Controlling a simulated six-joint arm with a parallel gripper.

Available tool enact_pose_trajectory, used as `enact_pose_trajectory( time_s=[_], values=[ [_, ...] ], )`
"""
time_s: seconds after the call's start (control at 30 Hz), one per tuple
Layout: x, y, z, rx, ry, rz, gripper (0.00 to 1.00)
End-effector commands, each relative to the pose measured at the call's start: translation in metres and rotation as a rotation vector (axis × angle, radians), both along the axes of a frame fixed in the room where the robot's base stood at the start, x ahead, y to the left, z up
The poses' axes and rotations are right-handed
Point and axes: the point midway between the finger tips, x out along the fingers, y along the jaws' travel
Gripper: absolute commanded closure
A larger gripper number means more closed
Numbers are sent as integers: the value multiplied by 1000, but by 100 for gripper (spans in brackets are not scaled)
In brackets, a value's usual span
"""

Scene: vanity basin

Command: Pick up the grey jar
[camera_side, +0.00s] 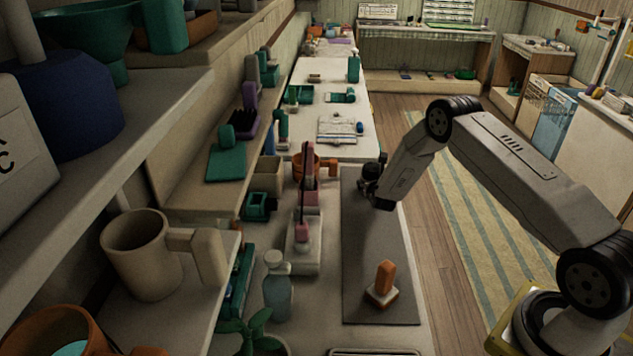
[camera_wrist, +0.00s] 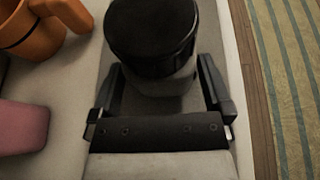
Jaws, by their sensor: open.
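The jar (camera_wrist: 160,84) shows in the wrist view at the top middle, with a broad black lid and a paler grey body below it. My gripper (camera_wrist: 160,64) is open, with one dark finger on each side of the jar's lower part. A gap shows beside each finger, and the jar is not clamped. In the side view my gripper (camera_side: 371,184) is low over the far part of the dark grey mat (camera_side: 368,225). The jar is hard to tell from the dark gripper there.
An orange mug (camera_side: 304,158) stands left of my gripper and also shows in the wrist view (camera_wrist: 22,28). A pink object (camera_wrist: 22,127) lies at the wrist view's left edge. An orange-and-white brush-like block (camera_side: 384,282) stands on the mat's near part. Shelves crowd the left.

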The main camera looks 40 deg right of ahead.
Motion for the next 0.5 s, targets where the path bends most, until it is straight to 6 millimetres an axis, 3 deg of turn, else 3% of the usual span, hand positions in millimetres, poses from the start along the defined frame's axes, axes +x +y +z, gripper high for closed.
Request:
enact_pose_trajectory(
  time_s=[0.3, 0.5],
  values=[
    [0, 0, 0, 0, 0, 0, 0],
    [0, 0, 0, 0, 0, 0, 64]
  ],
)
